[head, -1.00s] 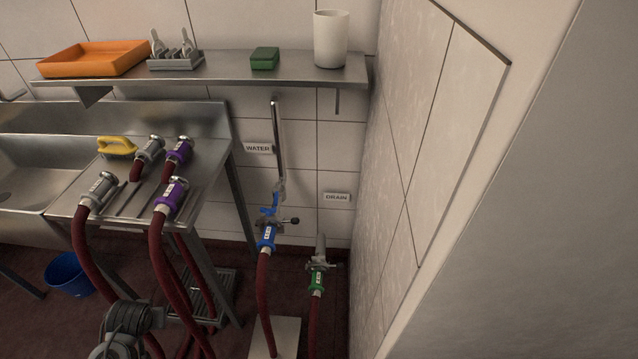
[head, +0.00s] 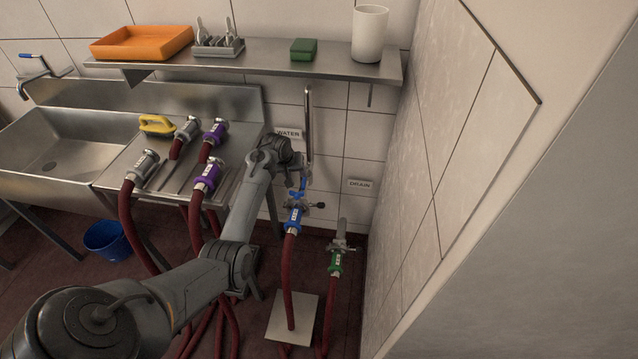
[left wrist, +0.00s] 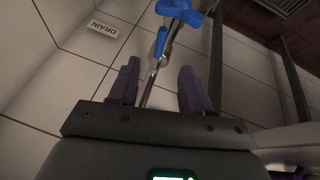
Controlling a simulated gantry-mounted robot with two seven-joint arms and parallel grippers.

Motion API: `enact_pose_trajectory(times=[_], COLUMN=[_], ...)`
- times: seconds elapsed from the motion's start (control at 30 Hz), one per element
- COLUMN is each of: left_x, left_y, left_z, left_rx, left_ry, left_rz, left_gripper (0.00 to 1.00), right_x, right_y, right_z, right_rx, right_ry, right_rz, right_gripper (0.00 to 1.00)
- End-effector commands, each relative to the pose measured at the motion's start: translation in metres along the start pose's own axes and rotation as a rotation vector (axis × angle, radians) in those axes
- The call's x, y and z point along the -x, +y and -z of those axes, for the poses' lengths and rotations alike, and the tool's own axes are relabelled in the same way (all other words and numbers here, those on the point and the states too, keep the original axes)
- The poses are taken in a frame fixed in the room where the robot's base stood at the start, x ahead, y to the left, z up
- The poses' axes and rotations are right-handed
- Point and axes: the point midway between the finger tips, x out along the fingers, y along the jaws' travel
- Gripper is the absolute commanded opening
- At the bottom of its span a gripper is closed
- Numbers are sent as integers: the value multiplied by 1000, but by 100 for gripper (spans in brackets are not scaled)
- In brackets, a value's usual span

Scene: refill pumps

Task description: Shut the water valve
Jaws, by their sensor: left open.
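The water valve (head: 300,190) has a blue lever and sits on the vertical metal pipe below the WATER sign (head: 289,133). A red hose with a blue coupling (head: 293,221) hangs under it. My left gripper (head: 297,167) is beside the pipe just above the valve, partly hidden by its own wrist. In the left wrist view, the gripper (left wrist: 158,80) is open, with the pipe (left wrist: 148,88) showing between its two fingers. The blue valve lever (left wrist: 161,42) shows just beyond the fingertips; I see no contact. My right gripper is not in view.
The drain outlet (head: 341,238) with a green coupling stands to the right, near the side wall. A shelf (head: 270,62) runs above. A steel counter (head: 112,178) with several hose couplings is to the left. A blue bucket (head: 107,242) stands on the floor.

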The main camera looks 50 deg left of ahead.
Motion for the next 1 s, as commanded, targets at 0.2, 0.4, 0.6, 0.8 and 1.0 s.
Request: enact_pose_trajectory(times=[0.2, 0.4, 0.6, 0.8, 1.0], left_x=[-31, -64, -88, -100, -102], left_y=[-2, -1, -1, 0, -1], left_z=[-1, -1, -1, 0, 0], left_rx=[2, 2, 1, 1, 0], left_ry=[-2, -1, 0, 0, 0], left_rz=[1, 1, 1, 1, 1], left_gripper=[48, 48, 48, 48, 48], right_x=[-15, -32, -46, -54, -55], right_y=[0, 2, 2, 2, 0], right_z=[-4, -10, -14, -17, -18], right_rx=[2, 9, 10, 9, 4], right_ry=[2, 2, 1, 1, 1], right_rz=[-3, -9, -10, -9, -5], right_gripper=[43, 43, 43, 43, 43])
